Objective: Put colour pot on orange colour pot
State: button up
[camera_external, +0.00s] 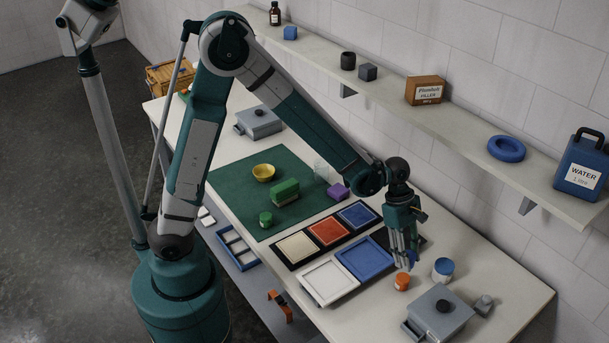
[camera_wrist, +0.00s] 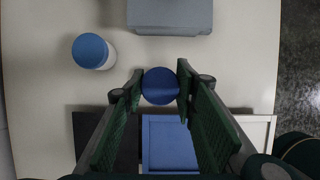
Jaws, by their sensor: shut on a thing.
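My gripper (camera_wrist: 160,88) is shut on a round blue colour pot (camera_wrist: 160,86), seen from above between its two green fingers. In the external view, my gripper (camera_external: 406,262) points down at the right part of the table, with only a little blue showing by the fingers. The small orange colour pot (camera_external: 402,281) stands on the table just below the fingertips. It does not show in the wrist view. I cannot tell whether the held pot touches it. A green colour pot (camera_external: 266,220) stands on the green mat (camera_external: 234,184).
A white jar with a blue top (camera_external: 443,269) stands right of the orange pot. A grey box with a dark knob (camera_external: 438,312) is in front. Blue and white trays (camera_external: 330,283) lie to the left. A wall shelf (camera_external: 464,115) runs behind.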

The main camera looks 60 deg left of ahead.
jog(key=shift+f, duration=1)
jog(key=shift+f, duration=0.1)
jog(key=shift+f, duration=2)
jog(key=shift+f, duration=0.15)
jog(key=o, duration=0.9)
jog(key=v, duration=1.2)
